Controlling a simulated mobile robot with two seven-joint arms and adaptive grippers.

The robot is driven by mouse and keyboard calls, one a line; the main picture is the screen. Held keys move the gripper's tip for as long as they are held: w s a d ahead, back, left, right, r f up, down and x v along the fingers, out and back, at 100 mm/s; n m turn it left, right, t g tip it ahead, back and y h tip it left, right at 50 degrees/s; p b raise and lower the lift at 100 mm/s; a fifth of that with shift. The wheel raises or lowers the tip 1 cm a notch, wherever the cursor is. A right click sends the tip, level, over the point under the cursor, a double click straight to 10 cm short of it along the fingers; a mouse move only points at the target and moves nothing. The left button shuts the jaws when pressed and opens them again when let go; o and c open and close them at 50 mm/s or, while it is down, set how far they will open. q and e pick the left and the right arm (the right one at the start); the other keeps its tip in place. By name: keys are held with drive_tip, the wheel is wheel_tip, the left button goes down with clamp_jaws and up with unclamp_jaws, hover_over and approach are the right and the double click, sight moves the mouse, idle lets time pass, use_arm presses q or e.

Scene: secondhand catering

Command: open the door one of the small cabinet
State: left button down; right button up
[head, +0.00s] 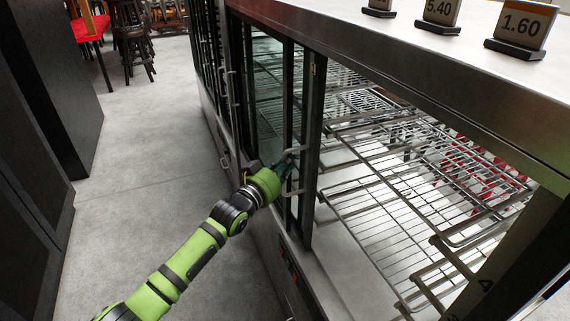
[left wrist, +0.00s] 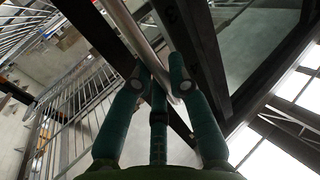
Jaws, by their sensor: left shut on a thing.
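The small cabinet (head: 430,85) is a long steel-topped display case with dark framed glass doors along its side. A door with a dark frame (head: 312,120) stands in the middle of the head view and has a metal bar handle (head: 294,150). My left gripper (head: 285,168) is at this handle, shut on it. In the left wrist view, the green fingers (left wrist: 160,82) close around the metal bar (left wrist: 133,28), which runs up and to the left between them. The fingers partly hide the bar. I cannot clearly tell how far the door stands from its frame. My right gripper is not in view.
Wire racks (head: 385,205) fill the cabinet inside, right of the door. Price signs (head: 522,25) stand on the steel top. A dark cabinet wall (head: 50,80) bounds the left side. The grey floor (head: 145,150) between is clear. Stools (head: 130,40) stand far back.

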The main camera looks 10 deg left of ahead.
use_arm(q)
drive_tip(key=c, duration=1.4)
unclamp_jaws()
drive_tip(key=shift+c, duration=0.2)
drive_tip(key=v, duration=1.2)
drive_tip(key=shift+f, duration=0.1)
drive_tip(key=s+a+f+n+g+y, duration=0.1)
drive_tip(key=a+f+g+y, duration=0.15)
drive_tip(key=f, duration=0.75)
drive_tip(key=s+a+f+n+g+y, duration=0.1)
drive_tip(key=a+f+y, duration=0.15)
drive_tip(key=f, duration=0.85)
drive_tip(key=s+a+f+g, duration=0.1)
drive_tip(key=s+f+g, duration=0.1)
drive_tip(key=s+f, duration=0.45)
drive_tip(key=s+a+f+g, duration=0.1)
drive_tip(key=s+f, duration=0.3)
drive_tip(key=f, duration=0.6)
drive_tip(key=s+f+g+y, duration=0.1)
drive_tip(key=s+f+g, duration=0.3)
drive_tip(key=s+f, duration=0.95)
drive_tip(key=s+d+f+g, duration=0.1)
drive_tip(key=s+f+g, duration=0.1)
drive_tip(key=s, duration=1)
drive_tip(key=s+d+f+g, duration=0.1)
drive_tip(key=s+f+g, duration=0.2)
drive_tip(key=s, duration=0.9)
drive_tip(key=shift+f+y, duration=0.4)
drive_tip(key=shift+f, duration=0.1)
